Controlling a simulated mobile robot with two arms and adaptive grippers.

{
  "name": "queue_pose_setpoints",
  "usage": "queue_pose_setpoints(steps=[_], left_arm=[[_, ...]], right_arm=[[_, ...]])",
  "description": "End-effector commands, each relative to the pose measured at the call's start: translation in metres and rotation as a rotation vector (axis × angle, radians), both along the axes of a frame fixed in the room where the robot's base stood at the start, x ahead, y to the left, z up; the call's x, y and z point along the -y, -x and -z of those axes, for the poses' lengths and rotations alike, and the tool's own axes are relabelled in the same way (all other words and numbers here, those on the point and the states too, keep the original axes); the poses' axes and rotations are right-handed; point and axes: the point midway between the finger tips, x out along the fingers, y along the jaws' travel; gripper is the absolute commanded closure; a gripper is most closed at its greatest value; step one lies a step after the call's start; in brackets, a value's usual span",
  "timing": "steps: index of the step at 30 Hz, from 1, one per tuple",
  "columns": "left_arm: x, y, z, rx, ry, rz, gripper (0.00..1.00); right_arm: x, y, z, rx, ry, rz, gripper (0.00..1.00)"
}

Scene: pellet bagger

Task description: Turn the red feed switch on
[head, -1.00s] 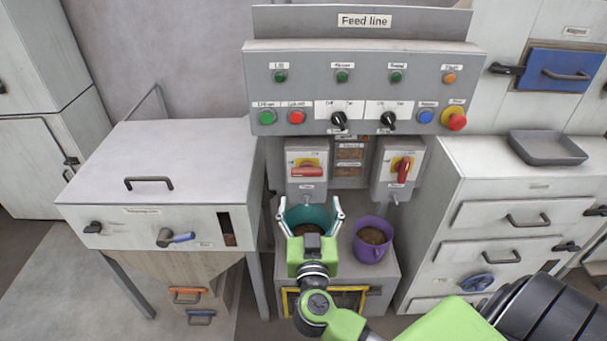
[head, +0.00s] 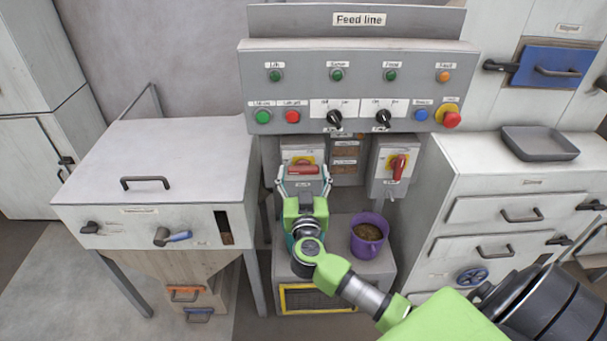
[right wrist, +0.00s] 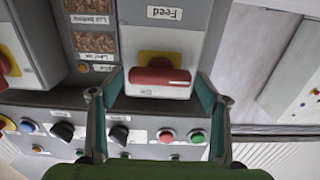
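The red feed switch (head: 303,170) is a red handle on a yellow plate on the left grey switch box below the panel. Its handle lies horizontal. In the right wrist view, the red handle (right wrist: 159,77) is seen close up under a label reading "Feed". My right gripper (head: 303,177) is in front of the box, with its fingers open. In the right wrist view the fingers (right wrist: 160,85) stand on either side of the handle, with gaps visible. Contact cannot be told. My left gripper is not in view.
A second red switch (head: 398,167), its handle upright, is on the box to the right. The control panel (head: 355,75) with knobs and buttons overhangs above. A purple pot (head: 369,235) of pellets stands on the stand below. A teal pot (head: 291,243) is mostly hidden behind my arm.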

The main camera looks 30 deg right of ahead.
Motion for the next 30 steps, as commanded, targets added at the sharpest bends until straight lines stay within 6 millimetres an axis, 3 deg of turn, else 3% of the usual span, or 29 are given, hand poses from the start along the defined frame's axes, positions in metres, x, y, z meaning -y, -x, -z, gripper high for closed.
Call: queue_pose_setpoints(steps=[1,3,17,30], left_arm=[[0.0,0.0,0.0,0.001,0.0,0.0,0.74],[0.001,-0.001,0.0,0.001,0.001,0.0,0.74],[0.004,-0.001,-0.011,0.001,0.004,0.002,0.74],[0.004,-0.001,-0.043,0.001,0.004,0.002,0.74]], right_arm=[[0.0,0.0,0.0,0.0,0.0,0.0,0.48],[0.0,0.0,0.0,0.0,0.0,0.0,0.63],[0.0,0.001,-0.001,0.035,-0.062,0.002,0.63],[0.0,0.001,-0.001,0.22,-0.369,0.002,0.63]])
